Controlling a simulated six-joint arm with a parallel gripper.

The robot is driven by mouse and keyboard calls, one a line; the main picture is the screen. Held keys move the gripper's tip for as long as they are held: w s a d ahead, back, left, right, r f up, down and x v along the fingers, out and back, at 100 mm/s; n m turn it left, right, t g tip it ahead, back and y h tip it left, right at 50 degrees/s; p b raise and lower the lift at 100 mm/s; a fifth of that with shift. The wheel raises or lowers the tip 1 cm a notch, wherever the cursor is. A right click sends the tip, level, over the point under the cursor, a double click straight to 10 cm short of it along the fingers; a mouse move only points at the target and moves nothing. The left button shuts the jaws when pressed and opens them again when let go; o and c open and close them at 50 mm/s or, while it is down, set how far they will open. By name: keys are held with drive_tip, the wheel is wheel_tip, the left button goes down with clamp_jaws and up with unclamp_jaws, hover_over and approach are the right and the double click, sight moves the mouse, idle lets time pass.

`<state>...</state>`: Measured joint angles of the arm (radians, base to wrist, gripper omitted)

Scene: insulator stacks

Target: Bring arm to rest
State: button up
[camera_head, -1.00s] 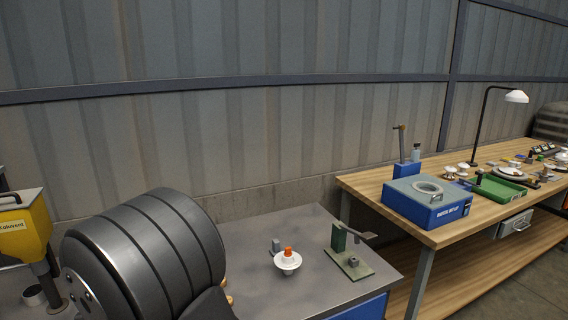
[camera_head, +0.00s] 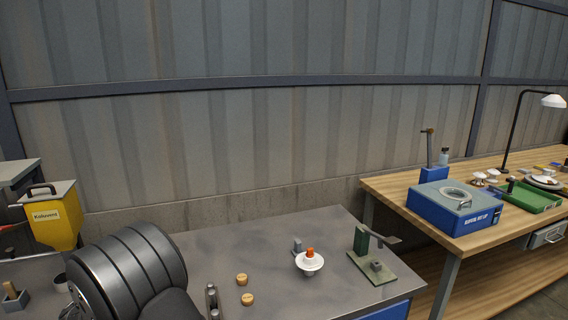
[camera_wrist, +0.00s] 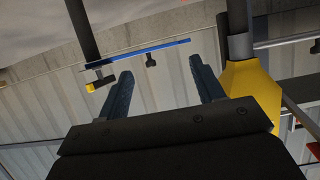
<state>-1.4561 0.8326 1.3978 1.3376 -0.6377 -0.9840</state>
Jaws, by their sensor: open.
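My gripper (camera_wrist: 161,88) shows in the wrist view with its two dark fingers spread apart and nothing between them. Past the fingers are the corrugated wall and a blue bar. In the head view my dark, rounded arm link fills the lower left, and the gripper itself is not seen there. A white insulator disc with an orange top (camera_head: 309,261) stands on the grey table (camera_head: 225,248), away from my arm.
A green fixture with a lever (camera_head: 370,258) stands right of the insulator. Two small tan round pieces (camera_head: 242,279) lie near my arm. A yellow hopper (camera_head: 54,215) is at left. A wooden bench (camera_head: 400,190) at right carries a blue box (camera_head: 455,208), a green tray (camera_head: 528,196) and a lamp.

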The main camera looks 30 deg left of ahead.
wheel_tip(320, 180, down, 5)
drive_tip(key=shift+f, duration=0.15)
drive_tip(key=shift+v, duration=1.5)
